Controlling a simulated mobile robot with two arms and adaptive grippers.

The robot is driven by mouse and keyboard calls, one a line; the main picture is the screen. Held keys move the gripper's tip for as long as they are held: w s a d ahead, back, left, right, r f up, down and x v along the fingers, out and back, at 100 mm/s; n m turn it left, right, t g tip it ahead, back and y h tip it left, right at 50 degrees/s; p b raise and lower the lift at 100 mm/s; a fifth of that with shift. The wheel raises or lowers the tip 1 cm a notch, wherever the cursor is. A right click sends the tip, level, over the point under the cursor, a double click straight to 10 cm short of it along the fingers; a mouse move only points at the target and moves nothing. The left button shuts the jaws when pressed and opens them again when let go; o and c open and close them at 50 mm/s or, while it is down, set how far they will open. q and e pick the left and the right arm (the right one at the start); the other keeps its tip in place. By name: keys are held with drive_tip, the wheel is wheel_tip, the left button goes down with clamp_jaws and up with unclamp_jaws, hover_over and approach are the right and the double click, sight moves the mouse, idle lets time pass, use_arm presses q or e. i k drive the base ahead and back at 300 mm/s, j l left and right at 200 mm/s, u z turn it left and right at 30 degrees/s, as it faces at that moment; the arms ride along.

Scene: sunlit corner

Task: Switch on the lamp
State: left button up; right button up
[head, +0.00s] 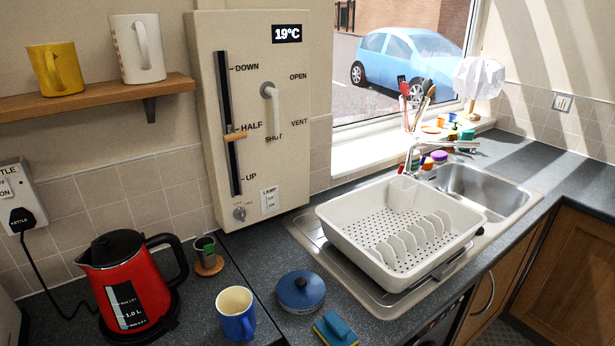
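A cream control panel (290,100) is on the wall left of the window. A small white switch plate marked LAMP (270,201) is at its lower right; its position is too small to read. A lamp (480,78) with a white faceted shade stands at the right end of the window sill. I cannot tell whether it is lit in the sunlight. Neither of my grippers is in view.
The panel also has a slider (235,136) near HALF, a lever (268,92) and a knob (240,213). Below stand a red kettle (130,285), a blue mug (236,314), a blue lidded pot (300,292) and a white dish rack (345,222).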

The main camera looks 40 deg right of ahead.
sight(270, 200)
drive_tip(key=z, duration=1)
